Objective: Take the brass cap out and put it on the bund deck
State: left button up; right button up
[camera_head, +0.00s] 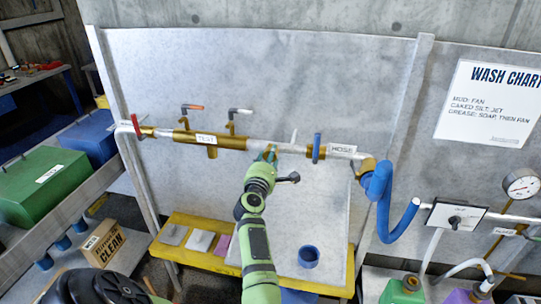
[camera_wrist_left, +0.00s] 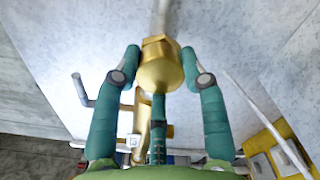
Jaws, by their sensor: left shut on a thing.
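The brass cap (camera_wrist_left: 161,68) is a hexagonal-ended brass piece. In the left wrist view it sits between the two teal fingers of my left gripper (camera_wrist_left: 161,56), which is shut on it. In the head view my left gripper (camera_head: 268,154) is at the middle of the pipe run, and its fingers largely hide the cap. I cannot tell whether the cap is still attached to the pipe. The yellow bund deck (camera_head: 190,245) is low along the panel, below my gripper. My right gripper is not in view.
A brass tee (camera_head: 211,141) with levers is left of my gripper, and a blue-handled valve (camera_head: 316,148) and a blue hose (camera_head: 380,186) are right of it. Several flat pads (camera_head: 200,240) lie on the deck's left part. A blue cup (camera_head: 309,256) stands to the right.

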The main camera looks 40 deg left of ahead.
pick_arm(q)
jog(key=shift+n, duration=0.3)
jog(key=o, duration=1.4)
jog(key=shift+c, duration=0.2)
jog(key=shift+c, duration=0.4)
